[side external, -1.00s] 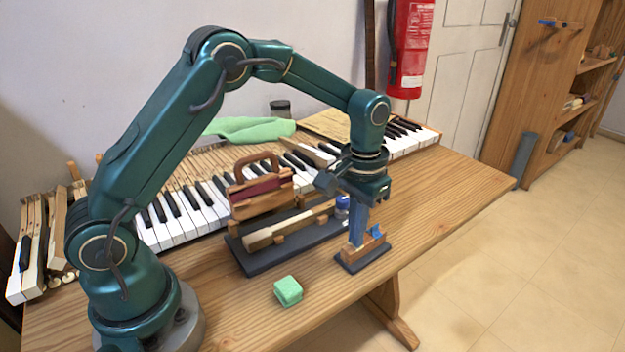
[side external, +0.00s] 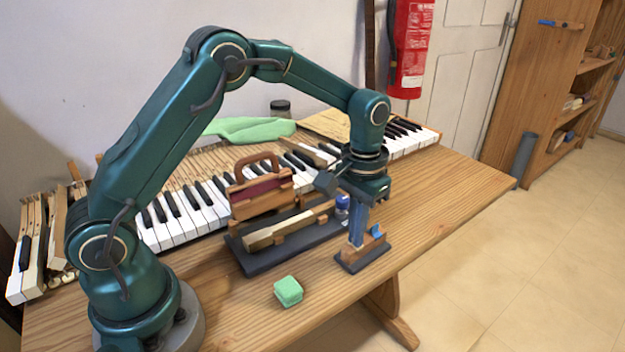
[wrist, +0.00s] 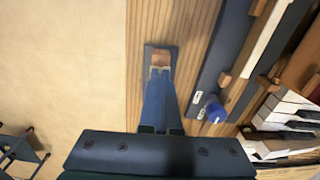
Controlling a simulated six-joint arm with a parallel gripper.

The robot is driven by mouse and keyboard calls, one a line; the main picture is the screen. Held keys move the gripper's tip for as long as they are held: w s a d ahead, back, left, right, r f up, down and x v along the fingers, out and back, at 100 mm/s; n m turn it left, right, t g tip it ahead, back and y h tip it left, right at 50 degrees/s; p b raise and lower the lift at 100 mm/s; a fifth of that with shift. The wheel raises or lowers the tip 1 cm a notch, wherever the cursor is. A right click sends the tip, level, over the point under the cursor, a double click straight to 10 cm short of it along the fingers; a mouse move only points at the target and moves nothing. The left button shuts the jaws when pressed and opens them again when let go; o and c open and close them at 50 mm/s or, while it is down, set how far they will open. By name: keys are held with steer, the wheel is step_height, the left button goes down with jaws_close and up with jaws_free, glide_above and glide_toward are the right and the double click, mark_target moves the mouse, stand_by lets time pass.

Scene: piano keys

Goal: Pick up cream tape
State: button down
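I cannot make out a cream tape in either view. My gripper (side external: 357,243) points down with its blue fingers at a small dark stand (side external: 350,262) near the table's front edge. In the wrist view, the blue fingers (wrist: 159,76) reach a wooden piece (wrist: 160,58) on the stand. The fingers look close together. Whether they grip anything is not clear, and the space between them is hidden.
A green block (side external: 288,291) lies at the front. A wooden rack with a handle (side external: 262,190) and the piano keys (side external: 172,228) stand farther back. The table's right end is clear.

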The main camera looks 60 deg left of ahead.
stand_by(0.3)
steer(key=shift+r, duration=0.55)
steer(key=r, duration=0.2)
steer(key=a+r, duration=0.1)
steer(key=shift+s+r, duration=0.1)
steer(key=shift+r, duration=0.25)
steer(key=s+a+r, duration=0.4)
steer(key=a+r, duration=0.2)
steer(key=a, duration=0.4)
steer(key=shift+r, duration=0.4)
steer(key=shift+r, duration=1.3)
steer(key=shift+d+r, duration=0.1)
steer(key=shift+r, duration=1.3)
